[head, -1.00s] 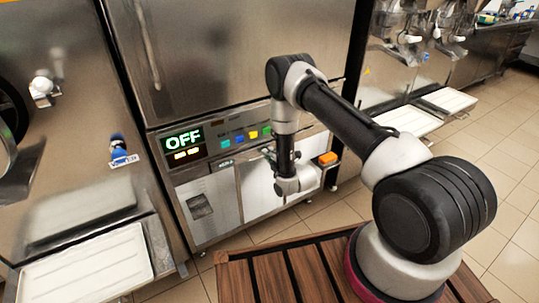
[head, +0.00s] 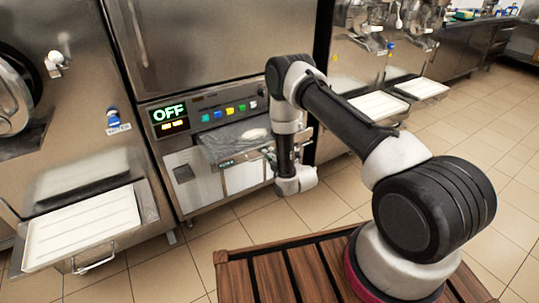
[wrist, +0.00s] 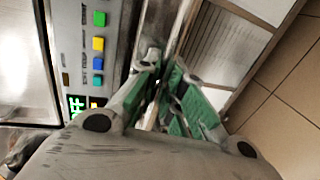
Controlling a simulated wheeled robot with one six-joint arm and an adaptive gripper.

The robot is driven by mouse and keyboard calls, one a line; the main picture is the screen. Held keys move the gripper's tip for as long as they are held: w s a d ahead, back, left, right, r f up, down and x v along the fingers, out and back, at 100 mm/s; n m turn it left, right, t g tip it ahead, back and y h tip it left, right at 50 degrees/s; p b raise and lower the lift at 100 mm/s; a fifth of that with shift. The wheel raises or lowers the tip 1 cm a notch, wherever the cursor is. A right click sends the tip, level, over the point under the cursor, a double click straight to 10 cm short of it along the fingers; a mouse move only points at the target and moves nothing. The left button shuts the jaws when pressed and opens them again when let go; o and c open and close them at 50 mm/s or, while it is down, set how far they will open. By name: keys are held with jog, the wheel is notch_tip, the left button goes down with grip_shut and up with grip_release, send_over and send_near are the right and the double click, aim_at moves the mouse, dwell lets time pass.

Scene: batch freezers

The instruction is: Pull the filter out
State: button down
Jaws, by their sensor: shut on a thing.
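The filter (head: 236,139) is a flat grey, tray-like piece. It sticks out from the front of the steel machine (head: 225,50), just under the control panel (head: 205,115). My gripper (head: 270,156) is at the right part of its front edge, partly hidden by my own arm. In the wrist view my gripper's green-padded fingers (wrist: 167,92) are close together on the front edge, though that spot is blurred. How much of the filter is still inside the machine is hidden.
The panel shows a lit OFF display (head: 168,113) and coloured buttons. A white tray (head: 80,228) on a pull-out shelf stands at the left, and white trays (head: 375,105) at the right. The tiled floor in front of the machine is clear.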

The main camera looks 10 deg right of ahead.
jog(key=shift+s+r, duration=0.1)
jog(key=shift+s, duration=0.25)
jog(key=shift+d, duration=0.1)
jog(key=c, duration=1.5)
grip_release()
jog(key=v, duration=1.2)
